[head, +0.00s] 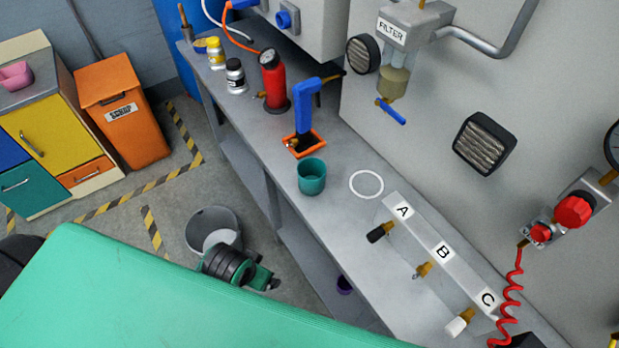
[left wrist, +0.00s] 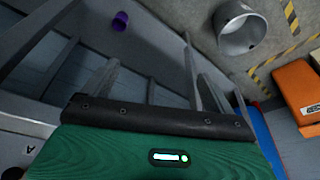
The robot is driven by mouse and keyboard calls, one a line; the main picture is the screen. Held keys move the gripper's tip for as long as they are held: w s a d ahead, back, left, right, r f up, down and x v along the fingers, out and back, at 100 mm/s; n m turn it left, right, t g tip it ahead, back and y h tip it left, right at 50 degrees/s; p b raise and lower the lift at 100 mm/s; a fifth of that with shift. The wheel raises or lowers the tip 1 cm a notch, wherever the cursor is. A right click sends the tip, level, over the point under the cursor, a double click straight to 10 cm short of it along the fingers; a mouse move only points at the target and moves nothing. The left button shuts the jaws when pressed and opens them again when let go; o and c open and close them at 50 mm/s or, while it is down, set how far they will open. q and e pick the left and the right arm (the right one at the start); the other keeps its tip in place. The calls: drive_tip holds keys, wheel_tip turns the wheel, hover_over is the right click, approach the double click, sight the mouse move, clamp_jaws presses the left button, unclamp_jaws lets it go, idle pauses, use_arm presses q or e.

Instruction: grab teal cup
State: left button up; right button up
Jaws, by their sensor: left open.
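The teal cup (head: 312,178) stands upright on the grey bench, just in front of an orange-rimmed opening. It looks empty, and I do not make it out in the left wrist view. My left gripper (head: 266,280) is low and left of the bench, apart from the cup and in front of the grey bucket. Its fingers are small and partly hidden in the head view. In the left wrist view it is open (left wrist: 152,88), with no object between its fingers. My right gripper is in neither view.
A blue tap (head: 306,102) rises behind the cup. A white ring (head: 366,184) lies right of it, near the manifold (head: 440,250) with A, B and C outlets. A red canister (head: 272,82) and bottles stand farther back. The grey bucket (head: 212,222) is on the floor.

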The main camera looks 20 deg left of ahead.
use_arm(q)
drive_tip(key=w+d+r+n+t, duration=0.1)
drive_tip(key=w+d+r+n, duration=0.1)
drive_tip(key=w+d+r, duration=0.45)
drive_tip(key=w+d+r+n, duration=0.2)
drive_tip(key=w+d+r, duration=0.2)
drive_tip(key=w+r, duration=0.5)
drive_tip(key=w+a+r+n+y, duration=0.2)
drive_tip(key=w+r+n+y, duration=0.15)
drive_tip(key=w, duration=0.25)
approach(309, 176)
drive_tip(key=shift+t, duration=0.4)
drive_tip(key=x, duration=0.1)
drive_tip(key=p+x, duration=0.1)
drive_tip(key=x, duration=0.3)
drive_tip(key=shift+s+a+f, duration=0.1)
drive_tip(key=shift+s+f, duration=0.15)
drive_tip(key=shift+s, duration=0.05)
drive_tip(key=shift+w+f, duration=0.1)
drive_tip(key=shift+f, duration=0.15)
drive_tip(key=c, duration=1.1)
drive_tip(key=shift+o, duration=0.2)
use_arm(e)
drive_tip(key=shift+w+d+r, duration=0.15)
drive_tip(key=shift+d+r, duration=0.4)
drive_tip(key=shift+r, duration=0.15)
